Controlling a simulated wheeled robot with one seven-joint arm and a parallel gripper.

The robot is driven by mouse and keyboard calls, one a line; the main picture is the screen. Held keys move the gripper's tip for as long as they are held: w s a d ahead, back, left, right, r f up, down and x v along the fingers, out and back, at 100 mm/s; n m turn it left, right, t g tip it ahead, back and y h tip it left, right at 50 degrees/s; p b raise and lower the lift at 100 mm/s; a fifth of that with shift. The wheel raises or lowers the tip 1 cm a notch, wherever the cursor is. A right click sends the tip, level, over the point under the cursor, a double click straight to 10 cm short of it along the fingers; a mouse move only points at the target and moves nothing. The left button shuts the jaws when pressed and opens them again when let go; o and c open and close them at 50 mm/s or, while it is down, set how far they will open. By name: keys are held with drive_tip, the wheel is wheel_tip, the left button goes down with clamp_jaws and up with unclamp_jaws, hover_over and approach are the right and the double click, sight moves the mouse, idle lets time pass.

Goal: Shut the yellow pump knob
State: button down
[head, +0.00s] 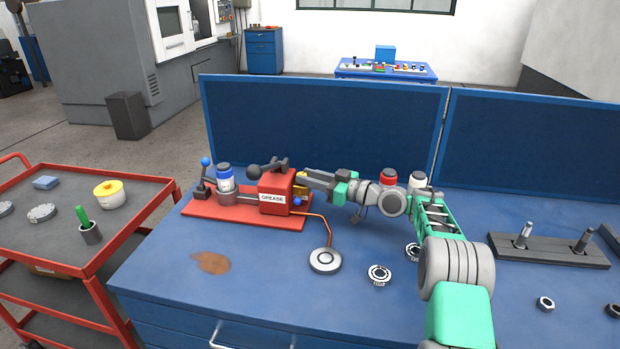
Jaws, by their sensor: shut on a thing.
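The red grease pump (276,193), marked GREASE, stands on a red base plate (228,218) on the blue workbench. A small patch of yellow, the yellow pump knob (313,184), shows at the right side of the pump, mostly hidden behind my gripper. My gripper (299,179) reaches in from the right and is shut on the knob. The fingertips are small in this view, and the knob's turned position cannot be read. A small blue knob (297,202) sits just below.
A black lever (268,166) tops the pump. A blue-capped jar (225,178) and a blue-tipped lever (205,170) stand left. A copper pipe (326,228) runs to a round grey fitting (325,260). Red-capped and white jars stand behind my arm.

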drive_tip(key=shift+b, duration=0.55)
drive_tip(key=t+b, duration=0.1)
drive_tip(key=m+t+h+b, duration=0.1)
drive_tip(key=b, duration=0.1)
drive_tip(key=shift+s+a+m+h, duration=0.2)
drive_tip(key=shift+m+h, duration=0.1)
drive_tip(key=shift+s+a+r+m+t+h+b, duration=0.1)
drive_tip(key=shift+m+t+h+b, duration=0.45)
drive_tip(key=shift+m+t+h, duration=0.2)
drive_tip(key=shift+s+a+m+t+h+b, duration=0.1)
drive_tip(key=shift+m+t+h+b, duration=0.5)
drive_tip(key=shift+t, duration=0.25)
drive_tip(key=c, duration=1.1)
unclamp_jaws()
drive_tip(key=shift+d, duration=0.1)
drive_tip(key=shift+f, duration=0.2)
drive_tip(key=shift+p, duration=0.3)
